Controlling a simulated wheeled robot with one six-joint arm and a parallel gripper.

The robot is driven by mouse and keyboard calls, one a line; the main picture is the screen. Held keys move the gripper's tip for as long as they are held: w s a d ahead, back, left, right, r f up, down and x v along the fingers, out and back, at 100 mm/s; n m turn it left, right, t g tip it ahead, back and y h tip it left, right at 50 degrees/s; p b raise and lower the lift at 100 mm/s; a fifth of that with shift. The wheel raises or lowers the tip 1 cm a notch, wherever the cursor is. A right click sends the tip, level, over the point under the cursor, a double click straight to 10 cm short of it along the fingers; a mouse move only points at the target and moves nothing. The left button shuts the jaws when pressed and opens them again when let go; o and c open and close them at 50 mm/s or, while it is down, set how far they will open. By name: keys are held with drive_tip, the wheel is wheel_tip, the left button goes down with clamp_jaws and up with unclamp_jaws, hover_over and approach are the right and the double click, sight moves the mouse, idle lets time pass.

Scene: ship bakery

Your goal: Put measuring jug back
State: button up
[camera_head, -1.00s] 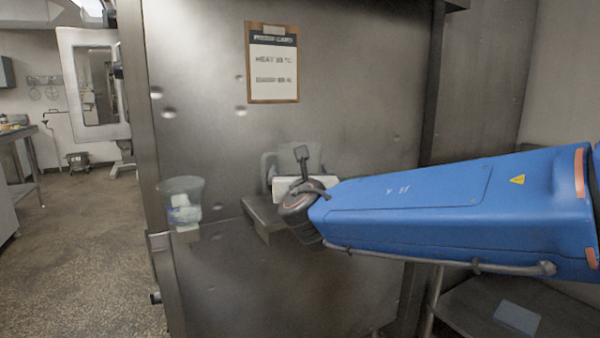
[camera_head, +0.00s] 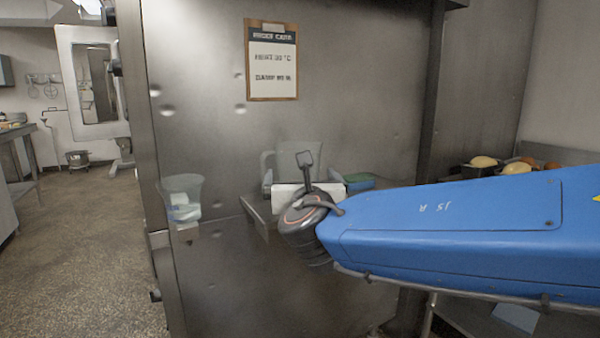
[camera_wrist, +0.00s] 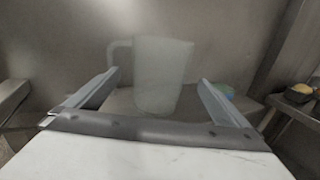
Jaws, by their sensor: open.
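The measuring jug (camera_wrist: 163,75) is translucent, with its handle on the left in the wrist view. It stands upright on a small metal shelf (camera_head: 257,212) against the steel wall. In the head view the jug (camera_head: 284,161) is partly hidden behind my gripper (camera_head: 301,180). My gripper is open and faces the jug. In the wrist view, one finger of my gripper (camera_wrist: 159,80) shows on each side of the jug. The jug looks upright and not gripped; I cannot tell how far it is between the fingers.
A translucent tub (camera_head: 183,196) with pale contents sits on a small ledge to the left. A green-topped item (camera_head: 358,180) is right of the jug. Bread rolls (camera_head: 483,161) lie in dark tins at the right. A clipboard (camera_head: 272,60) hangs above. Floor at left is open.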

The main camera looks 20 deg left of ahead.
drive_tip(key=v, duration=0.5)
drive_tip(key=shift+s+d, duration=0.2)
drive_tip(key=shift+s, duration=0.15)
drive_tip(key=w+d+f+m+g+h, duration=0.1)
drive_tip(key=w+d+f+m+h, duration=0.3)
drive_tip(key=d, duration=0.6)
drive_tip(key=d+f+m+g+h, duration=0.1)
drive_tip(key=d+m+h, duration=0.1)
drive_tip(key=d+m, duration=0.55)
drive_tip(key=w+d+f+m+h, duration=0.3)
drive_tip(key=d, duration=0.9)
drive_tip(key=s+d+f+m+g+h, duration=0.1)
drive_tip(key=s+d+f+m+g, duration=0.1)
drive_tip(key=s+d+f+m, duration=0.4)
drive_tip(key=s+d+f+m+g, duration=0.2)
drive_tip(key=d+m+g, duration=0.15)
drive_tip(key=d, duration=0.45)
drive_tip(key=s+d+f+m+g+h, duration=0.1)
drive_tip(key=s+d+f+m+g, duration=0.1)
drive_tip(key=s+d+f+m, duration=0.4)
drive_tip(key=s+f+m+g+y, duration=0.1)
drive_tip(key=s+f+m, duration=0.2)
drive_tip(key=s+m, duration=0.2)
drive_tip(key=s+d+f+m+g+y, duration=0.1)
drive_tip(key=s+f+m+y, duration=0.1)
drive_tip(key=s+m, duration=0.3)
drive_tip(key=shift+f+m, duration=0.4)
drive_tip(key=shift+m, duration=0.2)
drive_tip(key=shift+s, duration=0.15)
